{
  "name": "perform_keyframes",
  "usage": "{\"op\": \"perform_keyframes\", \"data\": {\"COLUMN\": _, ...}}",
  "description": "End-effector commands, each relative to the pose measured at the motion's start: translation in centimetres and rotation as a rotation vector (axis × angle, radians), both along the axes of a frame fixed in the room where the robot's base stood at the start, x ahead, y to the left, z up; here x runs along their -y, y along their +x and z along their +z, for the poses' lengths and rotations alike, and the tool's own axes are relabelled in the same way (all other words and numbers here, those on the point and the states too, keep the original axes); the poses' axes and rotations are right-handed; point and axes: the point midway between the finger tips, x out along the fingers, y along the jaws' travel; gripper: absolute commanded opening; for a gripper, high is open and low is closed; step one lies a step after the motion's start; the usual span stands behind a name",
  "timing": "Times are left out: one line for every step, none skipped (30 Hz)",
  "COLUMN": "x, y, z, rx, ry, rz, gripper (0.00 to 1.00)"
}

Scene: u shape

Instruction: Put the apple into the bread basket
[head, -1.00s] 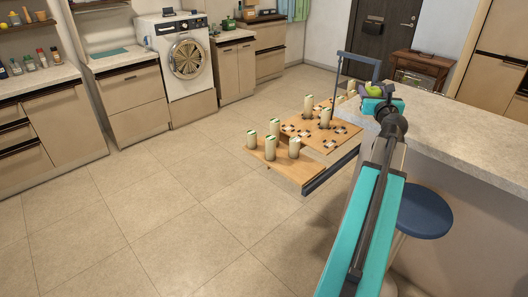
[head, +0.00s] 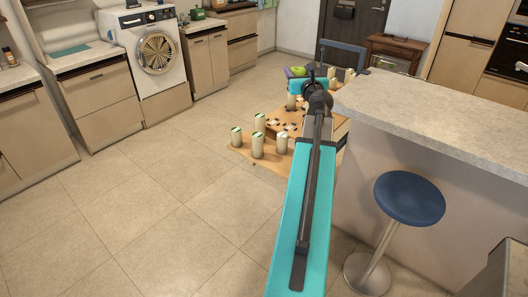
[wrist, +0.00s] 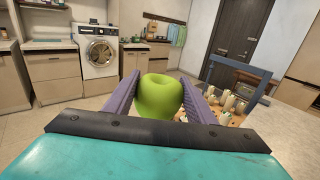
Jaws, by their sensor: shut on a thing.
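A green apple (wrist: 159,97) sits between the two purple fingers of my gripper (wrist: 158,92) in the wrist view. My gripper is shut on it and holds it in the air. In the head view the apple (head: 298,71) is small, at the far end of my outstretched arm, and partly hidden by the wrist. My gripper (head: 300,74) there appears in front of the wooden table with cylinders. I see no bread basket in either current view.
A low wooden table (head: 243,149) with several pale cylinders stands beyond my arm. A counter (head: 440,120) and a blue stool (head: 408,198) are at the right. A washing machine (head: 152,55) and cabinets line the back left. The floor (head: 140,220) at the left is clear.

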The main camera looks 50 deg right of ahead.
Motion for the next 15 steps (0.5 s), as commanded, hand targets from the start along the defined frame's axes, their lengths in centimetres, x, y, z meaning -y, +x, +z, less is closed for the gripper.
{"op": "perform_keyframes", "data": {"x": -0.11, "y": 0.12, "z": 0.04, "rx": 0.001, "ry": -0.001, "rz": 0.002, "gripper": 0.25}}
{"op": "perform_keyframes", "data": {"x": -0.14, "y": 0.18, "z": 0.04, "rx": 0.001, "ry": -0.001, "rz": 0.002, "gripper": 0.25}}
{"op": "perform_keyframes", "data": {"x": -0.19, "y": 0.23, "z": 0.04, "rx": 0.001, "ry": -0.001, "rz": 0.003, "gripper": 0.25}}
{"op": "perform_keyframes", "data": {"x": -0.21, "y": 0.26, "z": 0.04, "rx": 0.001, "ry": -0.001, "rz": 0.004, "gripper": 0.25}}
{"op": "perform_keyframes", "data": {"x": -0.23, "y": 0.30, "z": 0.04, "rx": 0.001, "ry": -0.001, "rz": 0.004, "gripper": 0.25}}
{"op": "perform_keyframes", "data": {"x": -0.25, "y": 0.32, "z": 0.04, "rx": 0.001, "ry": -0.001, "rz": 0.005, "gripper": 0.25}}
{"op": "perform_keyframes", "data": {"x": -0.26, "y": 0.34, "z": 0.04, "rx": 0.001, "ry": -0.001, "rz": 0.005, "gripper": 0.25}}
{"op": "perform_keyframes", "data": {"x": -0.26, "y": 0.35, "z": 0.04, "rx": 0.001, "ry": -0.001, "rz": 0.005, "gripper": 0.25}}
{"op": "perform_keyframes", "data": {"x": -0.28, "y": 0.35, "z": 0.04, "rx": 0.001, "ry": -0.001, "rz": 0.005, "gripper": 0.25}}
{"op": "perform_keyframes", "data": {"x": -0.28, "y": 0.36, "z": 0.03, "rx": 0.001, "ry": -0.001, "rz": 0.005, "gripper": 0.25}}
{"op": "perform_keyframes", "data": {"x": -0.29, "y": 0.36, "z": -0.01, "rx": 0.000, "ry": 0.000, "rz": 0.005, "gripper": 0.25}}
{"op": "perform_keyframes", "data": {"x": -0.29, "y": 0.34, "z": -0.09, "rx": 0.000, "ry": 0.000, "rz": 0.006, "gripper": 0.25}}
{"op": "perform_keyframes", "data": {"x": -0.30, "y": 0.31, "z": -0.20, "rx": 0.000, "ry": 0.000, "rz": 0.006, "gripper": 0.25}}
{"op": "perform_keyframes", "data": {"x": -0.32, "y": 0.28, "z": -0.33, "rx": 0.000, "ry": 0.000, "rz": 0.006, "gripper": 0.25}}
{"op": "perform_keyframes", "data": {"x": -0.33, "y": 0.21, "z": -0.57, "rx": -0.001, "ry": 0.001, "rz": 0.006, "gripper": 0.25}}
